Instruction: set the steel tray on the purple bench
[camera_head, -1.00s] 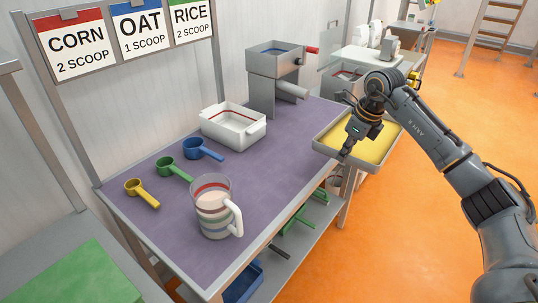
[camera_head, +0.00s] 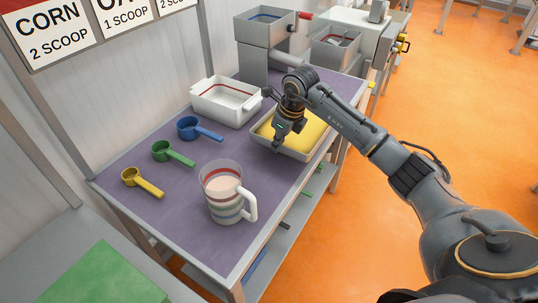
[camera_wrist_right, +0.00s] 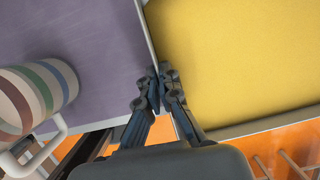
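The steel tray (camera_head: 302,156) has a grey rim and a flat yellow inside. In the head view it is at the right side of the purple bench (camera_head: 225,258), level and overlapping the bench's edge. My right gripper (camera_head: 278,143) is shut on the tray's near-left wall. In the right wrist view the fingers (camera_wrist_right: 158,88) pinch the tray's rim (camera_wrist_right: 152,40), with purple bench top (camera_wrist_right: 80,40) to the left and orange floor below the tray's lower edge. I cannot tell whether the tray's underside touches the bench. My left gripper is out of view.
A striped mug (camera_head: 225,195) stands left of the tray. A white dish (camera_head: 225,103) and a grey machine with a hopper (camera_head: 265,40) are behind. Yellow (camera_head: 140,182), green (camera_head: 170,153) and blue (camera_head: 198,129) scoops lie along the left. Purple surface is bare between scoops and tray.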

